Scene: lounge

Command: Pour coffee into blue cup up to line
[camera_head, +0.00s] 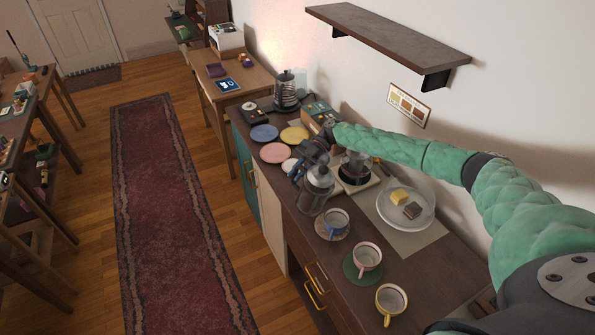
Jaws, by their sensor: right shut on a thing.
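My right arm, in padded green, reaches in from the right, and its gripper (315,148) is shut on the coffee press (315,196). The press has a metal lid and a clear greyish body, and looks roughly upright. It is just behind and left of the blue cup (336,222), and I cannot tell whether its base touches the counter. My left gripper is not in view.
A pink cup (367,256) on a green coaster and a yellow cup (390,300) stand nearer on the dark counter (428,284). A plate (421,219) with small cakes is to the right. Coloured plates (264,133) and a kettle (286,94) are behind. A shelf (390,36) overhangs the counter.

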